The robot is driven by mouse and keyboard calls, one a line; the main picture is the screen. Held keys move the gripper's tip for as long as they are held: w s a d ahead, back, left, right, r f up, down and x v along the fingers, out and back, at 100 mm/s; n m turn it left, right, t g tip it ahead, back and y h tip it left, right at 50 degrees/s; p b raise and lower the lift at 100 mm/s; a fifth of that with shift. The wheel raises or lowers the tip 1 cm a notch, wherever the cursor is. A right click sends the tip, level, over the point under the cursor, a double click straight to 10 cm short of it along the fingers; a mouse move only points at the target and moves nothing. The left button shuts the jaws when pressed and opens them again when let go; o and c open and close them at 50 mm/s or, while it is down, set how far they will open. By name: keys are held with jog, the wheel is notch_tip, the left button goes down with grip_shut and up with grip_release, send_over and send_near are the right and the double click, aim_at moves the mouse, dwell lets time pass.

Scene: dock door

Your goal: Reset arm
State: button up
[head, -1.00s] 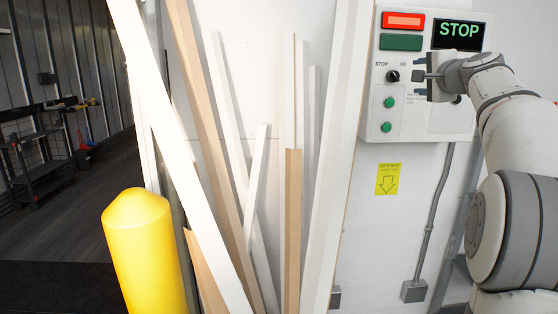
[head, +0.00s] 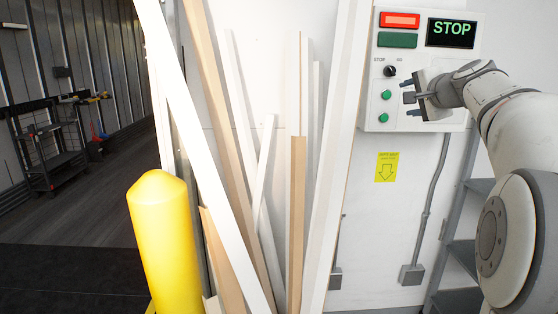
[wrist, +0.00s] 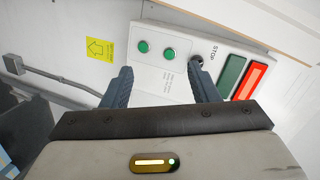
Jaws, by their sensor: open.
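My gripper (head: 408,98) is open and empty in front of the lower part of the white control box (head: 460,75) on the wall. In the wrist view its two dark fingers (wrist: 160,88) are spread apart, with the box face and two green buttons (wrist: 155,49) beyond them. In the head view the box carries a lit red panel (head: 399,20), a dark green panel (head: 397,40), a screen reading STOP (head: 451,33), and a black selector knob (head: 390,71). I cannot tell whether a finger touches the box.
Long boards (head: 297,220) lean against the wall left of the box. A yellow bollard (head: 166,245) stands in front of them. A yellow arrow label (head: 387,167) and grey conduit (head: 433,195) are below the box. Grey shelving (head: 462,250) stands behind my arm. Carts (head: 50,150) stand far left.

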jog(key=s+a+f+n+g, duration=0.3)
jog(key=s+a+f, duration=0.2)
jog(key=s+f, duration=0.3)
jog(key=s+a+f+n+g+p, duration=0.1)
jog(key=s+a+f+n+g, duration=0.2)
jog(key=s+a+f, duration=0.3)
jog(key=s+a+f+n+g+p, duration=0.1)
jog(key=s+a+f+n+g, duration=0.2)
jog(key=s+f, duration=0.8)
jog(key=a+f+n, duration=0.1)
jog(key=a, duration=0.1)
jog(key=shift+s+a+g, duration=0.3)
jog(key=shift+s+g, duration=0.05)
jog(key=shift+g, duration=0.05)
jog(key=s+f+n+g, duration=0.1)
jog(key=s+f, duration=0.1)
jog(key=s, duration=0.1)
jog(key=s+f+n+h, duration=0.1)
jog(key=s+f, duration=0.2)
jog(key=s, duration=0.1)
jog(key=s+f+n+g+p, duration=0.1)
jog(key=s+f, duration=0.2)
jog(key=s, duration=0.1)
jog(key=shift+a+n+g+h, duration=0.1)
jog(key=shift+n+g+h, duration=0.2)
jog(key=shift+n, duration=0.1)
jog(key=shift+c, duration=0.3)
